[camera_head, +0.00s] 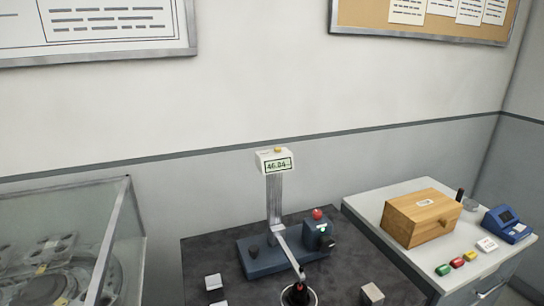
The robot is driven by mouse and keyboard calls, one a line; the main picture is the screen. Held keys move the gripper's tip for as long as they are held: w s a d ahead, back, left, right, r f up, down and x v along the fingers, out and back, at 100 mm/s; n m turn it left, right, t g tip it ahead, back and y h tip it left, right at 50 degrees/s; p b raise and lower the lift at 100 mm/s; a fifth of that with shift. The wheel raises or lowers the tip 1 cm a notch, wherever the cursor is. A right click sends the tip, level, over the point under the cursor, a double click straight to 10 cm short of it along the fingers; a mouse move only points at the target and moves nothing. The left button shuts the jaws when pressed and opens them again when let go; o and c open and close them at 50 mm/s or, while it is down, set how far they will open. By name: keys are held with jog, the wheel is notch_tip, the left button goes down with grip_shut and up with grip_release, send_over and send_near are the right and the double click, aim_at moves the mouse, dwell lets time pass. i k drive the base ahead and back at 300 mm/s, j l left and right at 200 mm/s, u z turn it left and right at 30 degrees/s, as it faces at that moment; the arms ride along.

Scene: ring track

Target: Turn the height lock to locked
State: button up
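A height gauge stands on a dark worktop, with a dark blue base (262,262), an upright grey column (274,200) and a white display head (274,161) that reads about 46.04. A pale arm (288,250) runs from the column down to the front. A black knob (254,252) sits on the left of the base. A blue block (317,236) at the right carries a red button (317,214), a small green light and a dark part on its right side. No part is clearly marked as the height lock, so I cannot tell its setting. My gripper does not show.
A pale ring with a dark centre (298,295) sits under the arm's tip. Small pale blocks (213,282) and a grey block (372,294) lie nearby. A glass-walled case (70,240) stands left. A white cabinet (400,195) at right bears a wooden box (422,217).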

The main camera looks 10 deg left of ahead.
aim_at(317, 213)
jog(key=i+l+u, duration=0.1)
jog(key=i+u, duration=0.25)
jog(key=i+l+u, duration=0.1)
jog(key=u, duration=0.3)
